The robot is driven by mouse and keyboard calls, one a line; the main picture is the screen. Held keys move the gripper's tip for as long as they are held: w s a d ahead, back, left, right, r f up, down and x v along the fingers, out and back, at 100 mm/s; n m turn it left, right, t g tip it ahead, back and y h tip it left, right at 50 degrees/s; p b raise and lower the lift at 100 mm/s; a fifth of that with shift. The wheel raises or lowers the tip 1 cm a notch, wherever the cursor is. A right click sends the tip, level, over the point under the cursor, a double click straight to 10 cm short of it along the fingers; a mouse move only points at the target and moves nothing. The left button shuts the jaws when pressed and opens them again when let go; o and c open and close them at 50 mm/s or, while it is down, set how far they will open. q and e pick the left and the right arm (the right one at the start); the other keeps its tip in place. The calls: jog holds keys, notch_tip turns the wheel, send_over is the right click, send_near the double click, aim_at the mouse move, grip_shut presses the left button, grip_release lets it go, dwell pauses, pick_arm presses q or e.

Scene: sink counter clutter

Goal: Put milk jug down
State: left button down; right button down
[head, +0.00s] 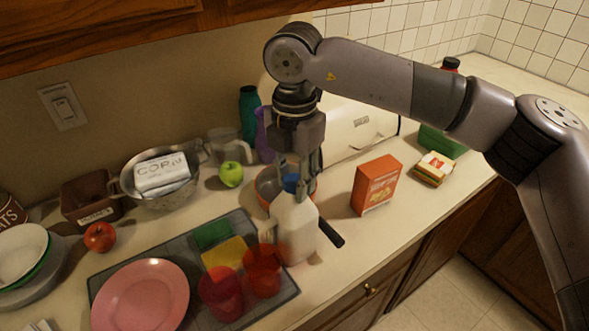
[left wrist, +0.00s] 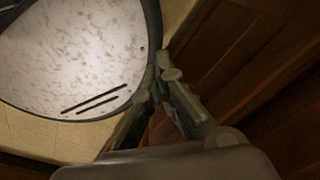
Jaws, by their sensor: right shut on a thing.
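The white milk jug (head: 297,232) with a blue cap (head: 290,183) is upright over the counter in the head view. My right gripper (head: 293,182) comes down from above and is shut on the jug's top, around the cap area. I cannot tell whether the jug's base touches the counter. My left gripper (left wrist: 162,75) shows only in the left wrist view, with its fingertips together and nothing visible between them.
An orange pan (head: 266,186) is close behind the jug, and a black handle (head: 330,234) sticks out at its right. Red cups (head: 222,292) on the grey mat (head: 108,283) are at its left. An orange-red box (head: 376,185) stands right. Counter (head: 350,235) between is partly clear.

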jog(key=shift+r, duration=0.1)
jog(key=c, duration=1.2)
grip_release()
jog(key=shift+s, duration=0.1)
